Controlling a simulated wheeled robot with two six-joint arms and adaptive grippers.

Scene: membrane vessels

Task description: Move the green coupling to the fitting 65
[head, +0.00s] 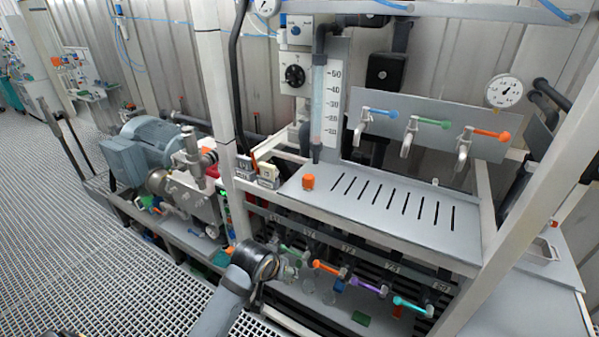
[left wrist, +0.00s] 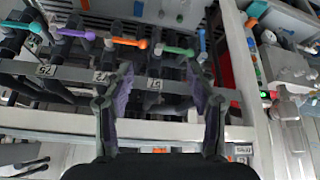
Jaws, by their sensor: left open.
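A green-handled part (head: 294,252) is in the lower row of coloured handles in the head view; I cannot tell if it is the green coupling. A green handle also shows in the left wrist view (left wrist: 177,51). My left gripper (head: 288,268) is by the left end of this row. In the left wrist view my left gripper (left wrist: 160,72) is open, with nothing between its fingers, and the green handle lies beyond them. Number plates line the rail; I cannot surely read one as 65. My right gripper is not in view.
Orange (head: 328,268), purple (head: 369,287) and cyan (head: 411,305) handles are to the right of the green one. A slotted grey worktop (head: 400,210) is above them, with an orange knob (head: 308,181). A frame post (head: 215,90) and a pump motor (head: 150,145) are on the left. Grating is free at lower left.

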